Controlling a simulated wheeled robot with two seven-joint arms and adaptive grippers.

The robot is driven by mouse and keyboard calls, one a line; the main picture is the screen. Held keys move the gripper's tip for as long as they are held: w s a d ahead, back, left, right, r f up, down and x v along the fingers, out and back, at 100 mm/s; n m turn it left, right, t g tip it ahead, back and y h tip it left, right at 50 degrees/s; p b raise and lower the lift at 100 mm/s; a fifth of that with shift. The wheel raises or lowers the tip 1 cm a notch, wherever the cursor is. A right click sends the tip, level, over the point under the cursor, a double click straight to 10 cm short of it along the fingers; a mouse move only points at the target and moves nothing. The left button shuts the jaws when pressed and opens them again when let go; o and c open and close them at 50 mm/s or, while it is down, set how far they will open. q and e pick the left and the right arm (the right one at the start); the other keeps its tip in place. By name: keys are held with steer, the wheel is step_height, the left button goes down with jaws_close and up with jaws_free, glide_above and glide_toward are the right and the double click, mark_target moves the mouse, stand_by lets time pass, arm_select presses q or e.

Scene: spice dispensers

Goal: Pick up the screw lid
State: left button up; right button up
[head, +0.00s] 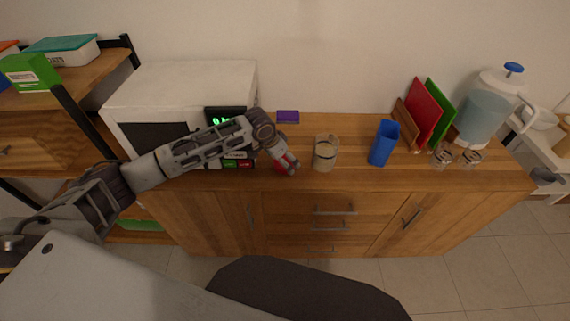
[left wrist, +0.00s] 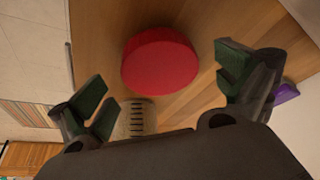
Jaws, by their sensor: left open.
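A round red lid (left wrist: 160,60) lies on the wooden cabinet top in the left wrist view, between the spread fingers of my left gripper (left wrist: 168,88). The fingers are apart on both sides of it, and I see no contact. In the head view my left gripper (head: 286,166) is near the front edge of the cabinet, right of the microwave. Only a bit of red shows there, largely hidden by the gripper. My right gripper is in neither view.
A glass jar (head: 325,153) stands just right of the gripper. A blue container (head: 383,143), cutting boards (head: 424,112) and a water dispenser (head: 487,105) are further right. A white microwave (head: 180,88) stands left; a purple item (head: 288,116) lies behind. A pale, dark-marked object (left wrist: 137,118) is near the lid.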

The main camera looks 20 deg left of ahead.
arm_select(q)
steer(key=shift+x, duration=1.3)
steer(key=c, duration=1.1)
steer(key=shift+o, duration=0.2)
steer(key=shift+r, duration=5.05)
